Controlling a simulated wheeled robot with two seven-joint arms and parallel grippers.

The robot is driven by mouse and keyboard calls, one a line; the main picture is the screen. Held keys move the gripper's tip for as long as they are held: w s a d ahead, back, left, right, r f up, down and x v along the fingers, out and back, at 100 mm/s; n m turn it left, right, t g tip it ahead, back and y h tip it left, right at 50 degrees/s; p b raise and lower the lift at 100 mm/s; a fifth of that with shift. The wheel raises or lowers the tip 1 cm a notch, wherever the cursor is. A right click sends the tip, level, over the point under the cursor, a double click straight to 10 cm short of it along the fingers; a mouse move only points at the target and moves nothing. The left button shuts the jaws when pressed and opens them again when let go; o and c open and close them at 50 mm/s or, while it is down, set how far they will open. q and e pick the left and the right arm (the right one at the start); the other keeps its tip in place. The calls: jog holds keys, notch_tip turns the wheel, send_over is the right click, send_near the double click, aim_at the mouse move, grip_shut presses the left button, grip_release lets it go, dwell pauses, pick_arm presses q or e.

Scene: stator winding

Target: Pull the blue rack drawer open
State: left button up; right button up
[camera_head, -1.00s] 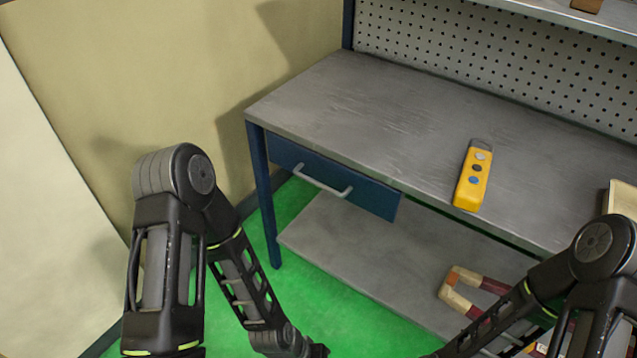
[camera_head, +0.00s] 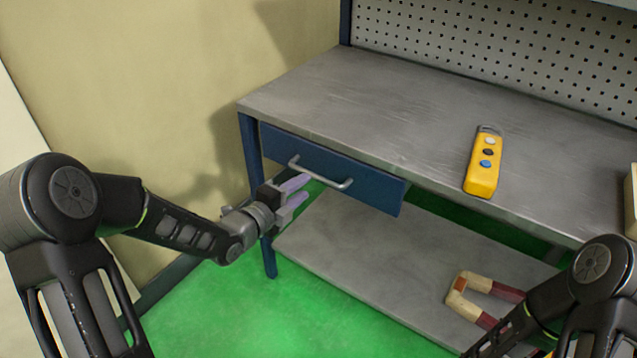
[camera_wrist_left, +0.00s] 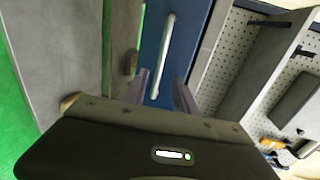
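The blue drawer (camera_head: 372,184) sits shut under the left part of the grey workbench top. Its silver bar handle (camera_head: 322,178) runs across its front. My left gripper (camera_head: 301,191) is open, with its two purple-grey fingers pointing at the drawer, close to the handle's left part. In the left wrist view the handle (camera_wrist_left: 161,55) lies ahead of and between the open fingers (camera_wrist_left: 162,90), on the blue drawer front (camera_wrist_left: 185,45). Nothing is between the fingers at their tips that I can see held. My right gripper is out of view; only its arm shows at lower right.
A yellow button pendant (camera_head: 485,165) lies on the bench top (camera_head: 380,115). A red and cream horseshoe-shaped magnet (camera_head: 484,290) lies on the lower shelf (camera_head: 350,245). A blue leg (camera_head: 252,160) stands left of the drawer. Green floor in front is clear.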

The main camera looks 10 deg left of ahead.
aim_at(317, 179)
pick_arm(q)
jog(key=x, duration=0.8)
jog(key=shift+s+f, duration=0.1)
jog(key=shift+f, duration=0.05)
jog(key=shift+c, duration=0.5)
grip_shut()
dwell(1.0)
